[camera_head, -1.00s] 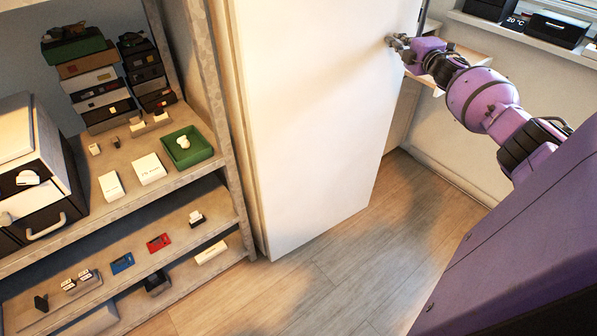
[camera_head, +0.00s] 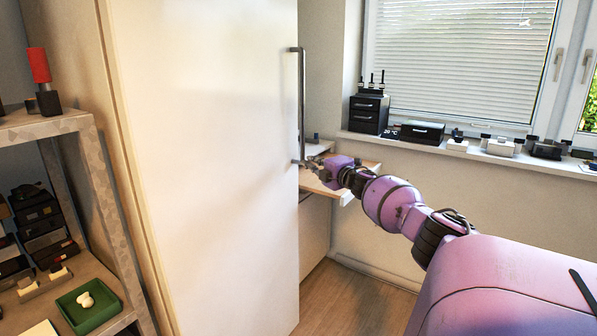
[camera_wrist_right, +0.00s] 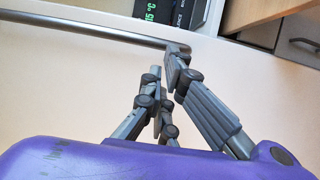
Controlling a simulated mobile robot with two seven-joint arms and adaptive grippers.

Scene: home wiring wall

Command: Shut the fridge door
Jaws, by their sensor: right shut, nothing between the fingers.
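The fridge door (camera_head: 215,170) is a tall, plain white panel in the middle of the head view. Its grey bar handle (camera_head: 302,105) runs upright near the door's right edge. How far the door stands open is hard to tell. My right gripper (camera_head: 312,166) is at the handle's lower end. In the right wrist view the handle (camera_wrist_right: 85,32) crosses the top left, and the shut, empty fingers (camera_wrist_right: 165,72) point at its end post, close to the door face (camera_wrist_right: 60,90). Whether they touch is unclear. My left gripper is not in view.
A shelf unit (camera_head: 100,190) with a green tray (camera_head: 88,306) stands left of the fridge. A light wooden worktop (camera_head: 345,190) lies behind my right gripper. A windowsill (camera_head: 480,155) holding several small devices is at the right. Some floor (camera_head: 350,300) is bare below.

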